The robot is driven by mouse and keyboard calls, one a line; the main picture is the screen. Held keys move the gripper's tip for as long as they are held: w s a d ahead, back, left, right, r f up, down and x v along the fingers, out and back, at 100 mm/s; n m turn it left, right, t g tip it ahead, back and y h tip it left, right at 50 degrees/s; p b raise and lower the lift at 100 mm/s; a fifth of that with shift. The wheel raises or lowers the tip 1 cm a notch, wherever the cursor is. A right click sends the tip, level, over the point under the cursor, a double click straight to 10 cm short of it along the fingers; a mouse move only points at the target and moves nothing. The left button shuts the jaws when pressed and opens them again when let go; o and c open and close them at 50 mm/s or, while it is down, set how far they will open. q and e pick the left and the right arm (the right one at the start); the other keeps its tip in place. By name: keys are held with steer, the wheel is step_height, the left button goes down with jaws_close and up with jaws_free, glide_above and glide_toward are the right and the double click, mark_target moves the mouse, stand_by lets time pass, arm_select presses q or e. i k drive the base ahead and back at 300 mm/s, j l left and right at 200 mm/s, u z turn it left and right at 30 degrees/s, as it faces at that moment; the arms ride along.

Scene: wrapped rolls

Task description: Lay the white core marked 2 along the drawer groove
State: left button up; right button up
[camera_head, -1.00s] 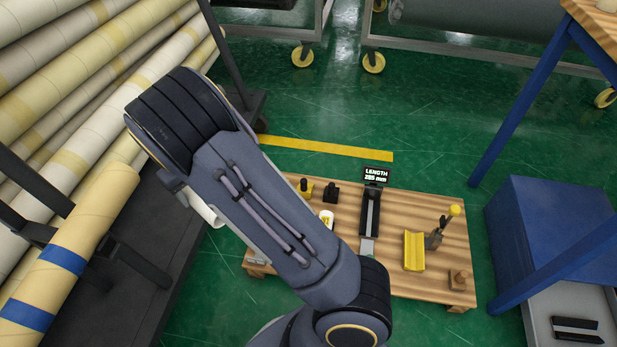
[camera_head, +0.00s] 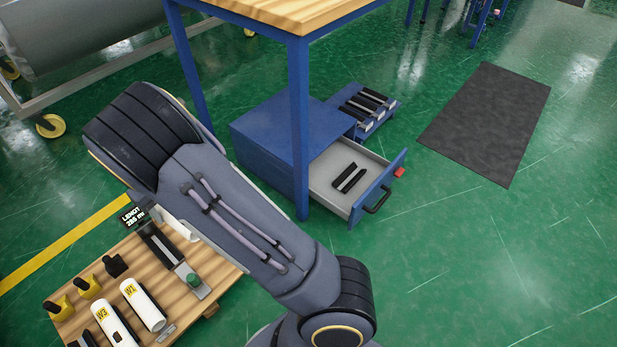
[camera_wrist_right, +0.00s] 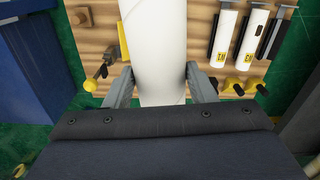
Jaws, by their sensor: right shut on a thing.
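In the right wrist view my right gripper (camera_wrist_right: 162,86) is shut on a thick white core (camera_wrist_right: 158,45), one finger on each side. No number shows on the core's visible face. In the head view my arm hides this gripper; a white piece (camera_head: 178,226), probably the held core, shows behind the arm, over the wooden board. The blue cabinet's drawer (camera_head: 372,202) is pulled out, its grey floor bare except for two parallel black strips (camera_head: 347,177) with a narrow groove between them. The drawer is right of my arm. My left gripper is not in view.
The wooden board (camera_head: 225,273) holds a length gauge (camera_head: 160,243) and white cores with yellow labels (camera_head: 143,303). A blue table leg (camera_head: 299,130) stands close in front of the cabinet (camera_head: 270,125). A blue rack (camera_head: 368,108) stands behind the drawer.

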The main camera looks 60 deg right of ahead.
mark_target(350, 179)
steer(key=z, duration=0.45)
steer(key=l+z, duration=0.1)
steer(key=z, duration=0.85)
steer(key=l+z, duration=0.15)
steer(key=z, duration=1.25)
steer(key=l+z, duration=0.1)
steer(key=z, duration=0.4)
steer(key=i+u, duration=0.6)
steer(key=u, duration=0.8)
steer(key=i+l+u, duration=0.1)
steer(key=u, duration=0.35)
steer(key=i+u, duration=0.1)
steer(key=u, duration=0.35)
steer(key=i+j+u, duration=0.1)
steer(key=i+u, duration=0.15)
steer(key=i+l, duration=0.2)
steer(key=l, duration=0.1)
